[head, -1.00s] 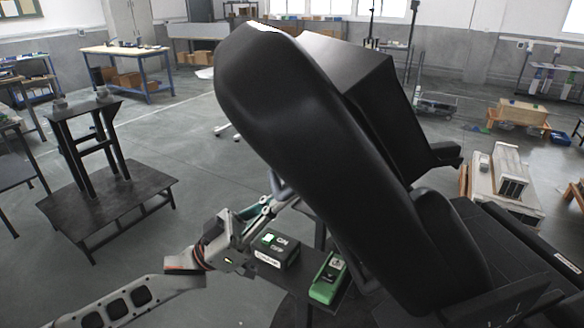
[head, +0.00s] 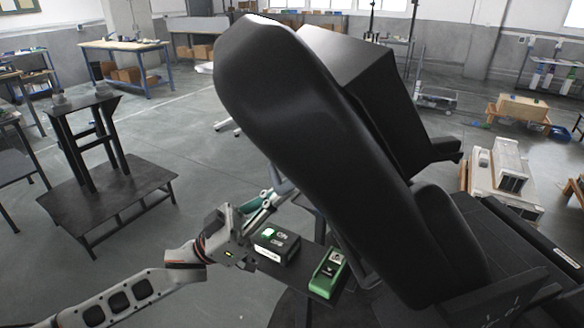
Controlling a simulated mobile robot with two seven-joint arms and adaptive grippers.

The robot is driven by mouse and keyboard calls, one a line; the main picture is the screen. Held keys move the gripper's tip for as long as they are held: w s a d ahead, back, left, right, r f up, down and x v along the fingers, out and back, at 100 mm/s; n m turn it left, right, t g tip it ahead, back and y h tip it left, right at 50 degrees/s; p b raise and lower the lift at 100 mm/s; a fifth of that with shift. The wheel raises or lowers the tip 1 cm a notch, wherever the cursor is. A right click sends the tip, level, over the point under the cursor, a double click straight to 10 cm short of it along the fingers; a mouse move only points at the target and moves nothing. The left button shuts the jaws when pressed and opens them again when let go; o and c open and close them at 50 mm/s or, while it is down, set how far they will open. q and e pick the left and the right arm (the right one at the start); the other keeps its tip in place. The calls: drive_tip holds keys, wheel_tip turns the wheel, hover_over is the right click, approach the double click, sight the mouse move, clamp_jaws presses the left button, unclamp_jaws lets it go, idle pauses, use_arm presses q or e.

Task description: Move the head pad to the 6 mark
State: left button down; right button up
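A large black padded chair back (head: 300,130) leans across the middle of the head view, its rounded top at the upper left. I cannot tell a separate head pad from it, and no 6 mark or scale shows. My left gripper (head: 272,199) reaches in from the lower left to the pad's underside, beside a grey bar (head: 281,183) that is partly hidden by the pad. The fingertips overlap the bar and pad edge, so I cannot tell whether they are shut on it. My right gripper is not in view.
Below the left gripper are a black box with a lit green switch (head: 275,244) and a green device (head: 328,272) on a dark shelf. A black block (head: 375,85) stands behind the pad. A dark stand (head: 105,195) is at left, with clear floor between.

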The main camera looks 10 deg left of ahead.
use_arm(q)
drive_tip(key=shift+s+a+r+p, duration=0.2)
drive_tip(key=shift+a+r+p, duration=0.2)
drive_tip(key=shift+r+p, duration=0.2)
drive_tip(key=shift+s+a+r+p, duration=0.15)
drive_tip(key=shift+a+r+p, duration=0.2)
drive_tip(key=shift+r+p, duration=0.15)
idle(1.2)
drive_tip(key=shift+s+a+r+p, duration=0.25)
drive_tip(key=shift+a+r, duration=0.15)
drive_tip(key=shift+r, duration=0.2)
drive_tip(key=shift+s+a+r+p, duration=0.1)
drive_tip(key=shift+a+r+p, duration=0.2)
drive_tip(key=shift+r, duration=0.3)
idle(0.8)
drive_tip(key=shift+s+a+r, duration=0.15)
drive_tip(key=shift+a+r, duration=0.25)
idle(0.4)
drive_tip(key=shift+d+f, duration=0.1)
drive_tip(key=shift+f, duration=0.05)
drive_tip(key=shift+w+d+f+b, duration=0.2)
drive_tip(key=shift+d+f+b, duration=0.15)
drive_tip(key=shift+f+b, duration=0.15)
drive_tip(key=shift+f, duration=0.1)
idle(0.4)
drive_tip(key=b+v, duration=0.4)
drive_tip(key=v, duration=0.5)
idle(0.5)
idle(0.3)
